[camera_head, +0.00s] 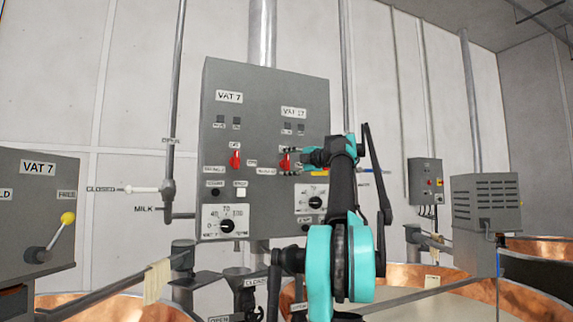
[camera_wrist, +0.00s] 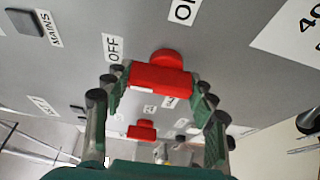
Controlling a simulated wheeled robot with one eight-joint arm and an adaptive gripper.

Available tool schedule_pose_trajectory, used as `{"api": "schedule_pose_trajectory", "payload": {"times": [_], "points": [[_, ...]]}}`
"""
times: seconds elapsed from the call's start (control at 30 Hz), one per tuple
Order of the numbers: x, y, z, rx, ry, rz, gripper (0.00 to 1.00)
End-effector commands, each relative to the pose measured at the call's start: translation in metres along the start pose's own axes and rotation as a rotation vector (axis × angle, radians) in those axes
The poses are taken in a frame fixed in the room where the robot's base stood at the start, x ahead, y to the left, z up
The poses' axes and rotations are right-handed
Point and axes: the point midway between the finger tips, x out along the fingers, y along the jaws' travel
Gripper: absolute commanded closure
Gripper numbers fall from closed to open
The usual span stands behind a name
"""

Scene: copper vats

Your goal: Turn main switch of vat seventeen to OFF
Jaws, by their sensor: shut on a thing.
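The grey control panel (camera_head: 265,100) carries a left half labelled VAT 7 and a right half whose label reads VAT 17. The red main switch of vat 17 (camera_head: 285,162) is on the right half. In the wrist view this red switch (camera_wrist: 160,78) sits between my fingers, with an OFF label (camera_wrist: 113,47) to its left and an ON label (camera_wrist: 184,10) to its upper right. My gripper (camera_head: 293,160) is shut on the switch; its fingers (camera_wrist: 158,88) also show in the wrist view. I cannot tell which label the switch points to.
Vat 7's red switch (camera_head: 235,159) is on the panel's left half and also shows in the wrist view (camera_wrist: 142,131). A dial (camera_head: 312,199) sits below vat 17's switch. A grey box with a yellow-knobbed lever (camera_head: 67,218) is at left. Copper vats (camera_head: 110,306) stand below.

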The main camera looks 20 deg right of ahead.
Motion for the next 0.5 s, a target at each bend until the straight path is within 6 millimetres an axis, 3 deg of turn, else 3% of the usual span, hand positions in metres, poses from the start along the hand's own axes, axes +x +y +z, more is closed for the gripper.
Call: {"api": "schedule_pose_trajectory", "payload": {"times": [0.2,0.23,0.4,0.5], "points": [[0.0003,-0.0009,-0.0007,-0.002,0.002,-0.002,0.73],[0.0003,-0.0009,-0.0007,-0.002,0.002,-0.002,0.41],[0.0002,-0.0006,-0.0005,-0.001,0.002,-0.001,0.22],[0.0002,-0.0005,-0.0004,-0.001,0.001,-0.001,0.22]]}}
